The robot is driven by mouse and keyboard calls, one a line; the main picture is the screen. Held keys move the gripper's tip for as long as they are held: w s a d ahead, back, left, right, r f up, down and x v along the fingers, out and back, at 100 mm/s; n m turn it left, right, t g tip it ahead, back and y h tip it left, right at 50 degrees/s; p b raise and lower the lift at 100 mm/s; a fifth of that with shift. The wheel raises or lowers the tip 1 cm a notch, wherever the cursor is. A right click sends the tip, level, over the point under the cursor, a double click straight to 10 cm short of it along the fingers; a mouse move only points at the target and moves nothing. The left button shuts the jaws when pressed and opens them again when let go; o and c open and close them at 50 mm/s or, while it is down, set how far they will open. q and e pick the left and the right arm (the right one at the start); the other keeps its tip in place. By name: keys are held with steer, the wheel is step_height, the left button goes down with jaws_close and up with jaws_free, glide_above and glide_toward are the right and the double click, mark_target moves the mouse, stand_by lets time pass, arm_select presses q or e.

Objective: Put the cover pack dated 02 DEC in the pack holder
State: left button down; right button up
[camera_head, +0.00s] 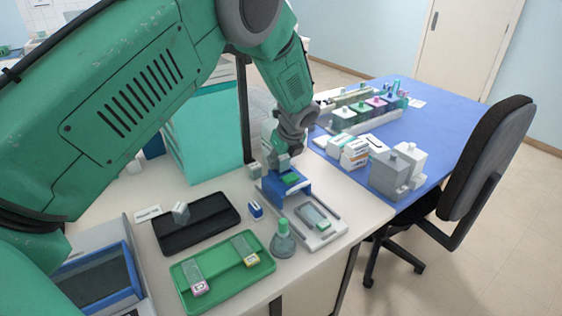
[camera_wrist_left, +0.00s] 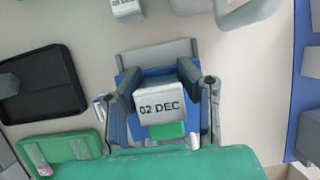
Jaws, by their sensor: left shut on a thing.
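The cover pack marked 02 DEC (camera_wrist_left: 161,107) is a small pale block, seen between my left gripper's fingers in the left wrist view. My left gripper (camera_head: 281,162) is shut on it, above the blue holder (camera_head: 293,189) with a green part (camera_head: 290,179). In the wrist view the blue holder (camera_wrist_left: 134,80) shows behind the pack and fingers. How far the pack is from the holder's seat I cannot tell. Another pale block (camera_head: 255,170) stands beside the holder; it also shows in the wrist view (camera_wrist_left: 127,8). My right gripper is not in view.
A grey plate (camera_head: 330,232) with a slide and a green-capped bottle (camera_head: 283,243) stand in front of the holder. A black tray (camera_head: 195,237) and a green tray (camera_head: 222,274) lie to the left. The blue table (camera_head: 435,122) carries boxes and jars.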

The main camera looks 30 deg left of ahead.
mark_target(283, 157)
arm_select(q)
steer(key=shift+s+d+f+g, duration=0.1)
steer(key=shift+s+f+g, duration=0.2)
steer(key=shift+s+f, duration=0.45)
steer(key=c, duration=1)
jaws_free()
steer(key=shift+w+d, duration=0.1)
steer(key=shift+d, duration=0.4)
steer(key=shift+c, duration=0.2)
steer(key=shift+w+a+f, duration=0.1)
steer(key=shift+a+f, duration=0.05)
steer(key=shift+a, duration=0.25)
steer(key=shift+w+a+f, duration=0.1)
steer(key=shift+a+f, duration=0.1)
steer(key=shift+a, duration=0.35)
steer(key=shift+d+r, duration=0.2)
steer(key=shift+d, duration=0.05)
steer(key=v, duration=0.4)
steer(key=shift+d+r, duration=0.25)
steer(key=shift+d, duration=0.05)
steer(key=w+v, duration=0.1)
steer(key=v, duration=0.6)
steer(key=shift+s+r, duration=0.2)
steer(key=shift+r, duration=0.05)
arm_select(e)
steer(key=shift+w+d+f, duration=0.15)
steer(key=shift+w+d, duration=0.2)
